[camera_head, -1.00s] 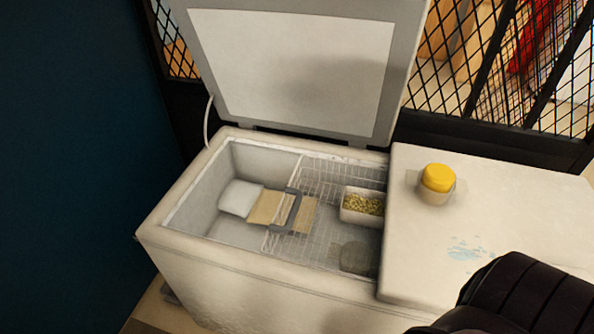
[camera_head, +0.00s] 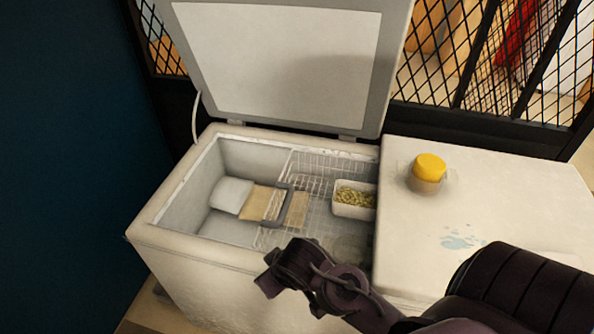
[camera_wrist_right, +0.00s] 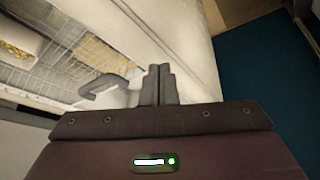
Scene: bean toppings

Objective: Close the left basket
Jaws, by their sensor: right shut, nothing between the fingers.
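The chest freezer (camera_head: 150,226) stands open on its left side. Its left lid (camera_head: 280,45) is raised and leans back. Inside, a wire basket (camera_head: 322,160) with a grey handle (camera_head: 285,206) sits toward the right of the opening; both also show in the wrist view, the basket (camera_wrist_right: 86,50) and the handle (camera_wrist_right: 100,88). My right gripper (camera_wrist_right: 158,70) is shut and empty. In the head view my right wrist and hand (camera_head: 318,280) are in front of the freezer's front edge and hide part of the opening. My left gripper is not in view.
A white tub of yellowish pieces (camera_head: 354,198) sits in the basket. A white bag (camera_head: 231,195) and a tan packet (camera_head: 262,202) lie left of it. A yellow-lidded jar (camera_head: 428,172) stands on the freezer's closed right top (camera_head: 500,200). A mesh fence (camera_head: 490,60) runs behind.

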